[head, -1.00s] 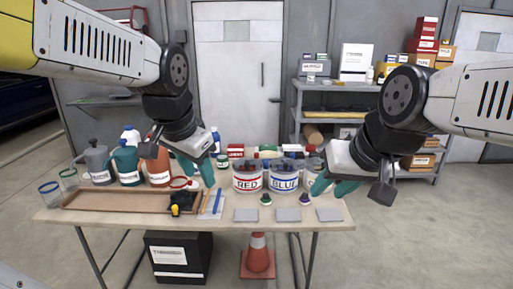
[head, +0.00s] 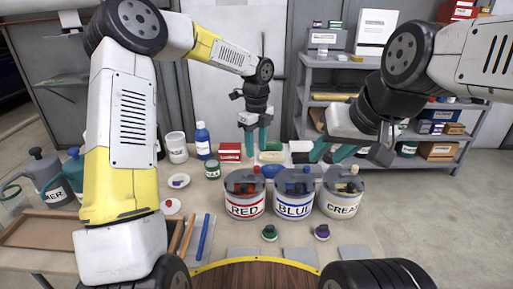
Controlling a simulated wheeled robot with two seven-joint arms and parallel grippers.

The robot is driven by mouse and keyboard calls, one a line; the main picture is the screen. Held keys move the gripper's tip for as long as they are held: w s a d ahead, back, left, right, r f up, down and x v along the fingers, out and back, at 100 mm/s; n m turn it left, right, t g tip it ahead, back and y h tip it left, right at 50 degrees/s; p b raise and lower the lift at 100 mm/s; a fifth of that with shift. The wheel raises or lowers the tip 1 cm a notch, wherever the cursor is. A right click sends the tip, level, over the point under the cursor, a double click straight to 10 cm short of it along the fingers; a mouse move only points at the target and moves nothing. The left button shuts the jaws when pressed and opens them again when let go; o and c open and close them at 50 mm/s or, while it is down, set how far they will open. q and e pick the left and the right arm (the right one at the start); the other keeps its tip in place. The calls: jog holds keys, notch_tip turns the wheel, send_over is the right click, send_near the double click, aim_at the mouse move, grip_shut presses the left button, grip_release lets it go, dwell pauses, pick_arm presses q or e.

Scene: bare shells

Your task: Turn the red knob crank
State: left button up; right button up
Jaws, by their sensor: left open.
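Three round paint cans with dark lids stand in a row: the RED can (head: 245,207), the BLUE can (head: 293,207) and the CREAM can (head: 342,205). A small reddish knob (head: 256,169) shows at the back of the RED can's lid; its crank is too small to make out clearly. My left gripper (head: 256,148) points down, with its teal fingers apart and empty, just above or behind that knob; I cannot tell whether they touch it. My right gripper (head: 332,154) hangs above and behind the BLUE and CREAM cans, its teal fingers apart.
Bottles and small jars, including a blue bottle (head: 203,141), stand behind and left of the cans. Two small knobbed items and grey pads lie in front of the cans. A shelf (head: 340,75) stands behind.

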aim_at(257, 166)
pick_arm(q)
jog(key=shift+w+d+f, duration=0.15)
jog(key=shift+w+f, duration=0.15)
jog(key=shift+w, duration=0.1)
jog(key=shift+w+f, duration=0.1)
jog(key=shift+f, duration=0.2)
notch_tip(257, 166, down, 7)
jog(key=shift+c, duration=0.4)
grip_shut()
